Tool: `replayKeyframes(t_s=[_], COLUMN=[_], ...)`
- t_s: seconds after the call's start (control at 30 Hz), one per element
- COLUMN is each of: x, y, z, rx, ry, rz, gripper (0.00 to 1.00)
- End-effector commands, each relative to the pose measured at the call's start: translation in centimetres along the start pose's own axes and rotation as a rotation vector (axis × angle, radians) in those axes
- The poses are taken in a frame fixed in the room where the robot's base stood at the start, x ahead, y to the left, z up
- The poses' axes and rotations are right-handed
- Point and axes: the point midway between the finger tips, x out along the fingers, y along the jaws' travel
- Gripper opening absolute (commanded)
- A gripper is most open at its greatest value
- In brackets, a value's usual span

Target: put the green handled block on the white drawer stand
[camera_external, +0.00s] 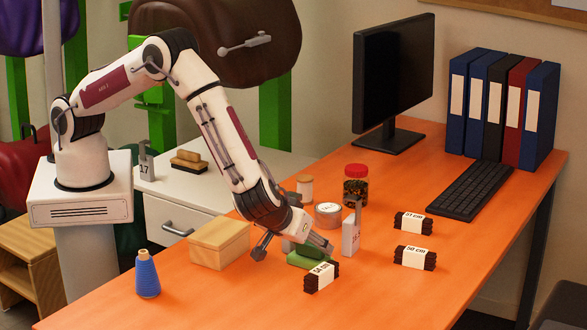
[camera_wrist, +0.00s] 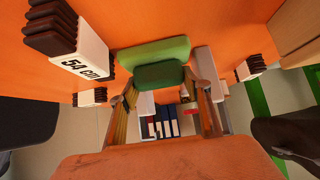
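The green handled block (camera_external: 305,260) lies on the orange table, partly hidden by my gripper. In the wrist view the green block (camera_wrist: 152,50) shows with its raised darker green handle (camera_wrist: 160,75) facing the camera. My gripper (camera_external: 292,249) is low over the block with its fingers spread. In the wrist view the fingertips (camera_wrist: 160,92) stand on either side of the handle, with nothing visibly clamped. The white drawer stand (camera_external: 157,212) is at the left, beside the table. A brown brush and a grey holder tagged 17 are on its top.
A bundle labelled 54 cm (camera_external: 321,277) lies close in front of the block. A white tagged holder (camera_external: 351,237) stands just right of it. A wooden box (camera_external: 219,244) is left, between block and stand. A jar (camera_external: 355,186) and a round tin (camera_external: 328,214) stand behind.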

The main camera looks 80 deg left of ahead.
Motion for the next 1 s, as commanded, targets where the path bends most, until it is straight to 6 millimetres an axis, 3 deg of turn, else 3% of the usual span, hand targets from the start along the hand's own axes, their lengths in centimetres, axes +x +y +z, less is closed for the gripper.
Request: replayKeyframes(t_s=[0.57, 1.0], x=[-0.5, -4.3], y=[0.0, 0.0], z=[-0.6, -4.7], rx=[-0.001, -0.003], ry=[0.001, 0.0], rz=[0.0, 0.001], gripper=[0.22, 0.22])
